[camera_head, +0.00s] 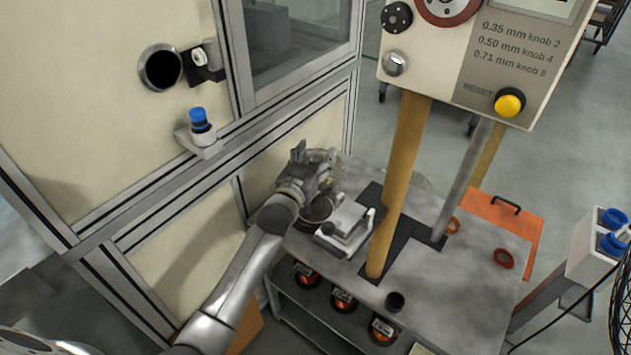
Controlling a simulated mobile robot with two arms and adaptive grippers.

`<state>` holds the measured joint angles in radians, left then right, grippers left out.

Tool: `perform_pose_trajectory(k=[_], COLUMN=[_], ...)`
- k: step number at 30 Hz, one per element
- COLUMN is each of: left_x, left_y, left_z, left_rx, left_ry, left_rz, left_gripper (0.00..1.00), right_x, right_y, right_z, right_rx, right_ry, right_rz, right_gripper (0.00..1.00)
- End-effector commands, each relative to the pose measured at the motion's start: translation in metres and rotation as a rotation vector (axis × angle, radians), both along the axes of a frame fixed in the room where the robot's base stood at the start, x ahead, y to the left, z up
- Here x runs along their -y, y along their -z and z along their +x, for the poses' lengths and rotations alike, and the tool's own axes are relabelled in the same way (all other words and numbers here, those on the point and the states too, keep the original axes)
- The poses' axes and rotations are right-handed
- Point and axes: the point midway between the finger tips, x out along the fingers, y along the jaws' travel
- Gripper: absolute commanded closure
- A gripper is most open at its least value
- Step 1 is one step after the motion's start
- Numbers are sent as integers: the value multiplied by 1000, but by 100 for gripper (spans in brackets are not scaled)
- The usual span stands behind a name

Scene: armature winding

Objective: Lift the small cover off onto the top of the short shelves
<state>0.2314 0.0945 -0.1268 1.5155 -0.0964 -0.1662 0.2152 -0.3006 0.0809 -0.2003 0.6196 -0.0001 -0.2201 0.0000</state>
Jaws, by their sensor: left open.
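My left arm reaches in from the lower left. My left gripper (326,172) is open above the back left part of a grey metal unit. A rounded, see-through shape (321,157) shows just behind the fingers and may be the small cover. The gripper hides much of it, and I cannot tell whether they touch. A dark round part (317,209) sits below the gripper. My right gripper is not in view.
A light metal fixture (345,228) stands beside the gripper. A tan post (399,185) and a grey post (467,180) rise to the control box (475,55).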

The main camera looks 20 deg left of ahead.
Motion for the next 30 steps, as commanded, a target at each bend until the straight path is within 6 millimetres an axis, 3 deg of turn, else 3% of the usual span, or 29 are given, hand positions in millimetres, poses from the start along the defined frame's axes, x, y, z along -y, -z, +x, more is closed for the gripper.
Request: perform_pose_trajectory(k=[9,23,30], left_x=[1,1,1], left_y=[0,0,-1], left_z=[4,4,4], left_rx=[-1,-1,2], left_ry=[1,0,1], left_rz=[0,0,0], left_gripper=[40,99,100], right_x=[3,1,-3], right_y=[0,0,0], right_z=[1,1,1], right_rx=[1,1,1], right_ry=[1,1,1], right_rz=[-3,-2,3], right_gripper=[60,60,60])
